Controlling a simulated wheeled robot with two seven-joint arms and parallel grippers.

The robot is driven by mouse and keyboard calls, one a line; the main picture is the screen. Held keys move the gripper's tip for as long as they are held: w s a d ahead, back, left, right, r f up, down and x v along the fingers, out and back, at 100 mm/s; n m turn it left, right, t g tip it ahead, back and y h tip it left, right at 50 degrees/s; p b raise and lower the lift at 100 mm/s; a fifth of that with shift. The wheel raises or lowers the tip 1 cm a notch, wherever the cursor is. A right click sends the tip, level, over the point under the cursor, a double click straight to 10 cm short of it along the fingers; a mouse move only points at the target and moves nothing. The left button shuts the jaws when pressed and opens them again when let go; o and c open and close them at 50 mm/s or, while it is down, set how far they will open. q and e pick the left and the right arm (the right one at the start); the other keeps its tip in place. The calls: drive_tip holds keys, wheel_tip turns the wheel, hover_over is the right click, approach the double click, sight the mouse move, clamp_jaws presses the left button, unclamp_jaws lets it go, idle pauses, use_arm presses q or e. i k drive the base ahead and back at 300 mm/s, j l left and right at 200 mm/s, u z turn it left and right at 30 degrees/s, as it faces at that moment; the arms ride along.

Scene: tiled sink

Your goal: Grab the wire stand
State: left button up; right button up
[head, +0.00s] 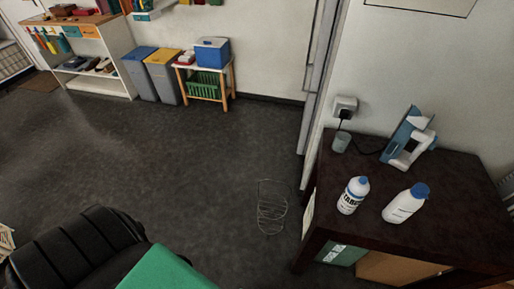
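What looks like the wire stand (271,208) is a thin, pale, looped wire object in the middle of the head view. It appears to be on the dark floor, just left of the dark brown table. Its thin wires are faint against the floor, so its exact shape is hard to tell. Neither of my grippers shows in the head view.
The dark table (455,200) at right holds two white bottles with blue caps (353,195) (405,204) and a blue-and-white device (409,138). A black padded chair (75,250) and a green surface (165,270) are at lower left. Open floor lies beyond.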

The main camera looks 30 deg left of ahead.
sight(273, 207)
drive_tip(key=u, duration=0.7)
